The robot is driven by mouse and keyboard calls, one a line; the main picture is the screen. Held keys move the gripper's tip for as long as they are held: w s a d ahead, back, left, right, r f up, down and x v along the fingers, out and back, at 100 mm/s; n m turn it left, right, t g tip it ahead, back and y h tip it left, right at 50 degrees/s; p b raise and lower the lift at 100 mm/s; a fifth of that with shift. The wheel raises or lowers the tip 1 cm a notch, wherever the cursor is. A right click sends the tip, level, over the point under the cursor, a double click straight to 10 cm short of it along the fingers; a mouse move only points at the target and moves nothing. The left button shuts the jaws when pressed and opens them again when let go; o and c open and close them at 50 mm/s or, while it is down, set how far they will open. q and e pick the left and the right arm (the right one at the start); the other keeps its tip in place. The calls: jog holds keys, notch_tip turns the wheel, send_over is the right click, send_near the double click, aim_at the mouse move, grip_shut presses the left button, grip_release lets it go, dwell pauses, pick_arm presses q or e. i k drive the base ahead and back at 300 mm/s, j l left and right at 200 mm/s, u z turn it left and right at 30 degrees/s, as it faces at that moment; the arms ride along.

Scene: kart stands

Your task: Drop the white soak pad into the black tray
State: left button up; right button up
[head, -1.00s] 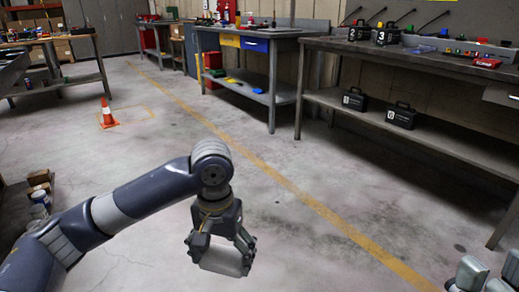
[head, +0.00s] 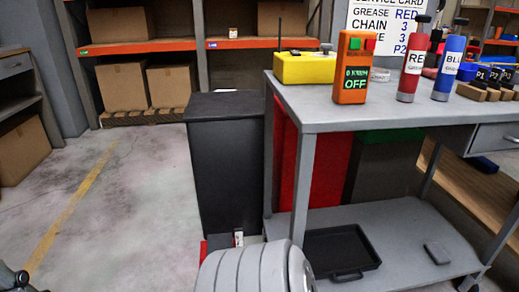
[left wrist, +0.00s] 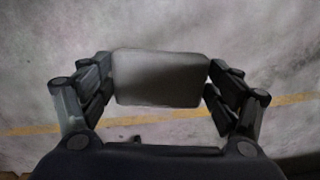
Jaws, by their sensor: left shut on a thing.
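My right gripper is not in view.
A small grey slab (head: 437,253) lies right of the tray. A tall black bin (head: 225,165) stands left of the bench. Floor further left is clear.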

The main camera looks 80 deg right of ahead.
aim_at(330, 253)
jog(key=z, duration=1.75)
